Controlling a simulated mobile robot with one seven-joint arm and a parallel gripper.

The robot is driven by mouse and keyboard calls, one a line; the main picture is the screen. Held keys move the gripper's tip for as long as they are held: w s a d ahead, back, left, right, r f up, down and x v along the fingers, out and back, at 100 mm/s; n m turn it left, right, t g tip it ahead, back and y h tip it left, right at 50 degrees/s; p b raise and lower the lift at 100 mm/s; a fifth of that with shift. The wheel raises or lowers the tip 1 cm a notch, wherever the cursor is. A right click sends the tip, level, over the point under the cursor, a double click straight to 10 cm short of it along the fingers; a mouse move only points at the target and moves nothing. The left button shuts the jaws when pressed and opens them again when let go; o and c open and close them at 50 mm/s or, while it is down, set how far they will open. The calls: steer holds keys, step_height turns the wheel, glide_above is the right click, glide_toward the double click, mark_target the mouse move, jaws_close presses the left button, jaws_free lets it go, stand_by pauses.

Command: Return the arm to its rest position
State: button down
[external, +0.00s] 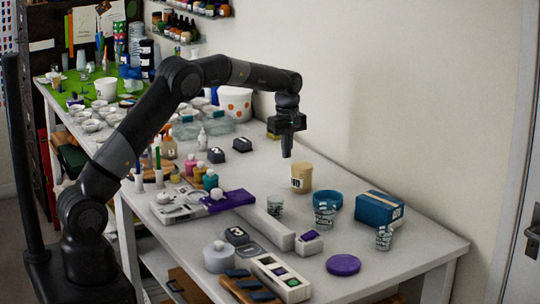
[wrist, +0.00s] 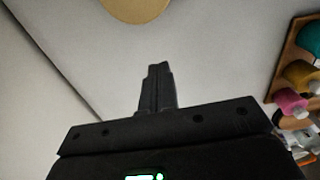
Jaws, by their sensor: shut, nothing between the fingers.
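My gripper (external: 287,152) hangs from my dark arm above the white table, pointing down, in the external view. Its fingers are together with nothing between them. In the wrist view the shut fingers (wrist: 157,88) stand over a bare stretch of pale tabletop. A tan cup (external: 301,178) stands on the table just below and right of the gripper, apart from it. Part of a round tan thing, likely the same cup, shows at the top of the wrist view (wrist: 135,8).
Around the gripper are a blue bowl (external: 327,200), a blue box (external: 379,209), a purple disc (external: 343,264) and small bottles (external: 210,180). A white tub with orange dots (external: 235,104) stands behind. The wall runs along the table's far side. The air around the gripper looks clear.

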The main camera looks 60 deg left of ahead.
steer(key=s+d+r+m+t, duration=0.1)
steer(key=s+d+r+m, duration=0.1)
steer(key=s+r, duration=0.35)
steer(key=s+d+r+m, duration=0.1)
steer(key=s+r+m, duration=0.15)
steer(key=r, duration=0.55)
steer(key=s+d+r+m+t, duration=0.1)
steer(key=s+d+r+m, duration=0.1)
steer(key=s, duration=0.4)
steer(key=s+d+r+m+t, duration=0.1)
steer(key=s+d+r+m, duration=0.15)
steer(key=s, duration=0.45)
steer(key=s+d+f+m+t, duration=0.1)
steer(key=s+m, duration=0.3)
steer(key=s, duration=0.7)
steer(key=s+d+f+m+t, duration=0.1)
steer(key=s+d+f+m, duration=0.3)
steer(key=s, duration=0.8)
steer(key=shift+s+d+m+t, duration=0.15)
steer(key=shift+s+m+t, duration=0.15)
steer(key=shift+m, duration=0.2)
steer(key=c, duration=2.2)
jaws_free()
